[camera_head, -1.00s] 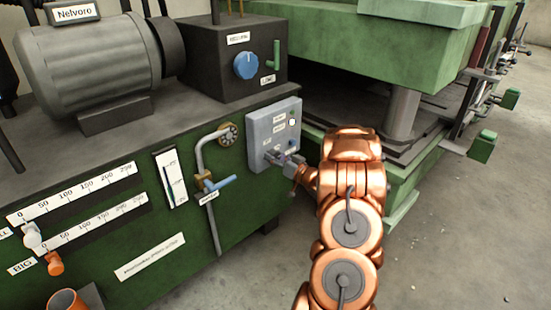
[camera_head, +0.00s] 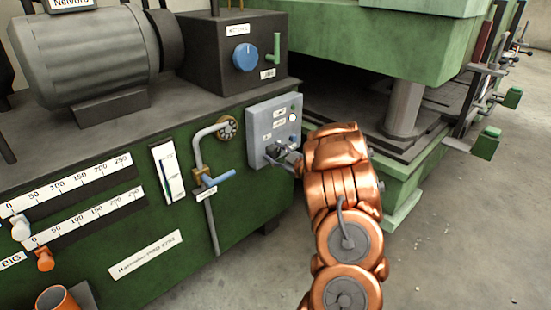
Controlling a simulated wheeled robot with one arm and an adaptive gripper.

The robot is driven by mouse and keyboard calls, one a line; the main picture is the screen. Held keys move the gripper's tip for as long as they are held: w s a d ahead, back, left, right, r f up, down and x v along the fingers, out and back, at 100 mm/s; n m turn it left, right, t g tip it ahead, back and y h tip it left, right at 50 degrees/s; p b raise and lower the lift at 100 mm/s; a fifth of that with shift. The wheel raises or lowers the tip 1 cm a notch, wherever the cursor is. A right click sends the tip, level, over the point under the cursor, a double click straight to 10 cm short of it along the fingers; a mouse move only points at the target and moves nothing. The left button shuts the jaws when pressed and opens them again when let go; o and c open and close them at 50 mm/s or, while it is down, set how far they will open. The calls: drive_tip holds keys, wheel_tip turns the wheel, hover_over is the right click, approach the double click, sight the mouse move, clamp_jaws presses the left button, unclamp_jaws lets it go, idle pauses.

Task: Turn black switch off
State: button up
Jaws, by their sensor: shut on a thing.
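A light grey control box (camera_head: 258,128) is fixed to the green machine's right corner. It carries small labels, a white round light (camera_head: 292,117) and small controls. My gripper (camera_head: 273,153), at the end of the copper-coloured arm, is against the lower part of the box front. Its jaws are shut on a small part there, which appears to be the black switch. The fingers largely hide the switch, so I cannot tell its position.
A blue-handled valve (camera_head: 218,181) and grey pipe (camera_head: 208,226) are left of the box. A blue knob (camera_head: 245,57) is on the dark box above. The green press (camera_head: 368,45) stands close behind my arm. Floor (camera_head: 455,225) at right is clear.

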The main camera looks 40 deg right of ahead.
drive_tip(key=n+b, duration=0.2)
drive_tip(key=n, duration=0.1)
drive_tip(key=shift+f, duration=0.2)
drive_tip(key=shift+r+n+b, duration=0.15)
drive_tip(key=shift+n+b, duration=1.45)
drive_tip(key=shift+n, duration=0.4)
drive_tip(key=o, duration=1.2)
drive_tip(key=shift+c, duration=0.2)
drive_tip(key=s, duration=1.2)
drive_tip(key=shift+a, duration=0.15)
